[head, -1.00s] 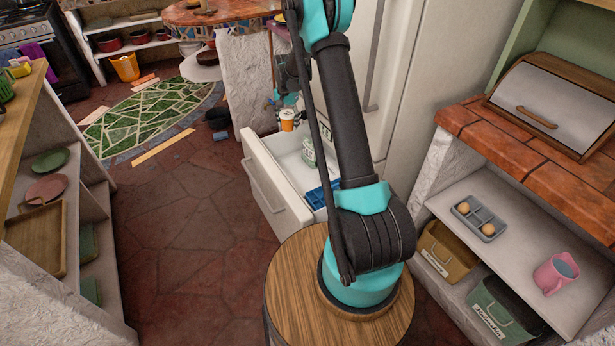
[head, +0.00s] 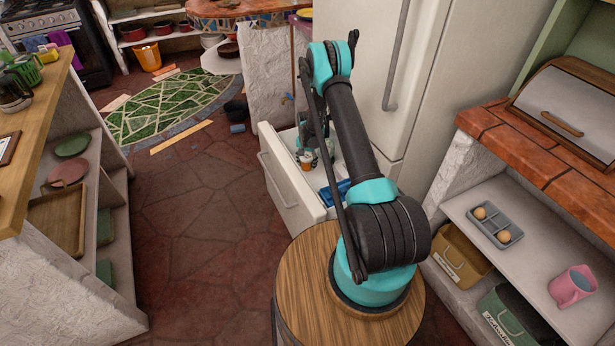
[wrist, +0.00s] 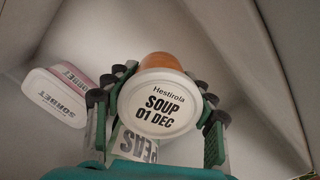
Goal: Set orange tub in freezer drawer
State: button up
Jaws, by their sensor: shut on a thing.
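The orange tub (head: 306,163) has a white lid, which reads "SOUP 01 DEC" in the wrist view (wrist: 159,105). My gripper (wrist: 157,100) is shut on the tub, one finger on each side. The freezer drawer (head: 284,188) is pulled open at the foot of the white fridge. The tub and my gripper (head: 306,152) are inside the drawer's outline in the head view, and pale drawer walls surround them in the wrist view. I cannot tell whether the tub touches the drawer floor.
In the drawer, a white and pink sorbet tub (wrist: 62,95) lies left of my gripper, and a peas pack (wrist: 138,146) shows below the lid. A blue item (head: 336,192) lies near the drawer's front end. The fridge (head: 365,60) stands behind.

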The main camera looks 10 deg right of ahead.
notch_tip(320, 180, down, 9)
jog(key=shift+r, duration=0.2)
jog(key=o, duration=1.3)
jog(key=shift+r, duration=0.1)
